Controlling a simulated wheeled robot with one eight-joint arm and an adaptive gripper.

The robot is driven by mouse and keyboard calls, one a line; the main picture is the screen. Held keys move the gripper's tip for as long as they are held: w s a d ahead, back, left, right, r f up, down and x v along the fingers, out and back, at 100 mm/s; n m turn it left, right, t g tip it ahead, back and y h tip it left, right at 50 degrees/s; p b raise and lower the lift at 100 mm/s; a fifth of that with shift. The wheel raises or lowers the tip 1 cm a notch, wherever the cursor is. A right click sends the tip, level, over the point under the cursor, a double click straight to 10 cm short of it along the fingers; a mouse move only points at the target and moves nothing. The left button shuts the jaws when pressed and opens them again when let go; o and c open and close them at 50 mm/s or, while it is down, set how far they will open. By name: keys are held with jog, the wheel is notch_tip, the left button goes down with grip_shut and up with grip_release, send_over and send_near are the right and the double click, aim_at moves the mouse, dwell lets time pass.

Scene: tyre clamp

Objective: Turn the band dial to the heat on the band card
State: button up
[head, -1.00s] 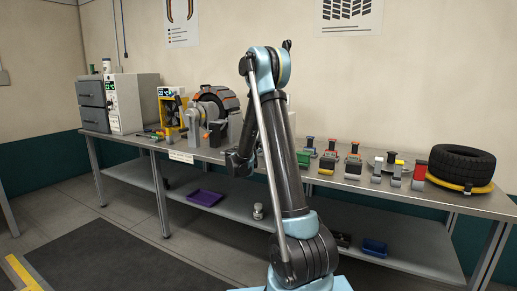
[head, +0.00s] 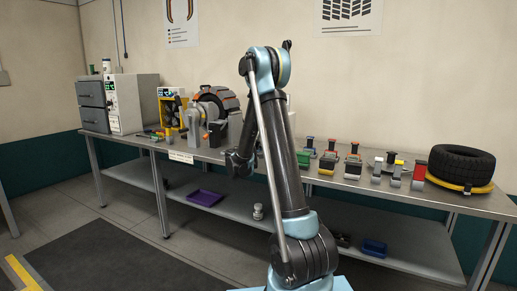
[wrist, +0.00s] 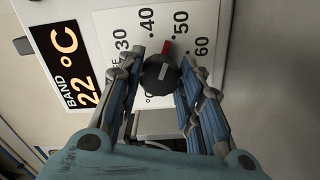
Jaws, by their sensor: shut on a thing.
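The band dial (wrist: 158,76) is a round black knob with a pale bar across it and a red pointer. It sits on a white scale plate marked 30, 40, 50 and 60 (wrist: 201,49). The red pointer lies between 40 and 50, seemingly nearer 50. My gripper (wrist: 160,77) is shut on the dial, one finger at each side. A black display (wrist: 67,62) beside the scale reads BAND 22 °C. In the head view my arm hides the dial and gripper. I cannot make out a readable band card; a small white card (head: 181,156) hangs at the bench edge.
The long bench carries a grey-and-white cabinet (head: 125,103), a yellow-framed unit (head: 172,110) and a round machine (head: 215,103). Several clamps stand right of my arm, near a tyre (head: 461,163). A purple tray (head: 205,197) lies on the lower shelf.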

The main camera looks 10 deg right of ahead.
jog(key=shift+s+f+m, duration=0.1)
jog(key=shift+f+m, duration=0.05)
jog(key=shift+m, duration=0.95)
jog(key=o, duration=1.1)
jog(key=shift+a, duration=0.1)
jog(key=v, duration=1.1)
jog(key=shift+s+a, duration=0.25)
jog(key=shift+c, duration=0.2)
